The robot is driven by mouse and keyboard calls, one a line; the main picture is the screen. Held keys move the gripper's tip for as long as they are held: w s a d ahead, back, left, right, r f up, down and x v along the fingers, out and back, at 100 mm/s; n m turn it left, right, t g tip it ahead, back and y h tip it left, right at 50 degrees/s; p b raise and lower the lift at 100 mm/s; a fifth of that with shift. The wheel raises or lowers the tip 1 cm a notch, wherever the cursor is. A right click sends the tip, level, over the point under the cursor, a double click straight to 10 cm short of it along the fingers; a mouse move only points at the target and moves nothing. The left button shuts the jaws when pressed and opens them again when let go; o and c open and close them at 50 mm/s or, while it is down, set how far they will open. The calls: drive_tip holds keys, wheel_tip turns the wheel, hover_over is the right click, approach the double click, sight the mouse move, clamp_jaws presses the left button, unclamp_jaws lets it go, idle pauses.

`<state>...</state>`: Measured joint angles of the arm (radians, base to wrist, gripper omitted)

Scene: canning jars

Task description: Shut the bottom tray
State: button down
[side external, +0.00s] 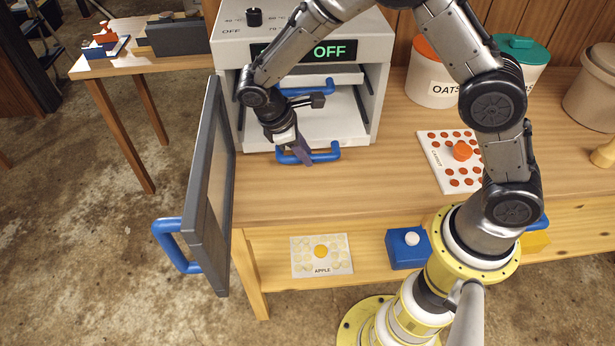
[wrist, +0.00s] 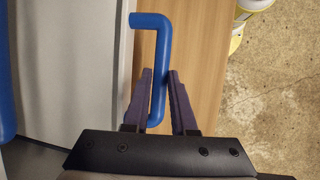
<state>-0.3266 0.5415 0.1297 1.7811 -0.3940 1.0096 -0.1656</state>
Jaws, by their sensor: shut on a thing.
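The bottom tray (side external: 318,127) is a white tray low inside the open white dryer (side external: 232,58). Its blue handle (side external: 325,155) is at the dryer's front edge, above the wooden bench. The fingers and wrist hide part of the handle and tray front. I cannot tell exactly how far the tray sticks out.
An upper tray with a blue handle (side external: 310,88) sits above. The dark dryer door (side external: 208,185) stands wide open at the left, near my arm. The bench front is clear. A carrot card (side external: 440,170) and an oats canister (side external: 430,85) are at the right.

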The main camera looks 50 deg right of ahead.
sight(307, 134)
drive_tip(key=w+d, duration=0.6)
drive_tip(key=shift+w+d+r, duration=0.1)
drive_tip(key=shift+w, duration=0.1)
drive_tip(key=c, duration=0.7)
unclamp_jaws()
drive_tip(key=shift+c, duration=0.2)
drive_tip(key=v, duration=1.3)
drive_tip(key=shift+a+r, duration=0.2)
drive_tip(key=shift+r, duration=0.1)
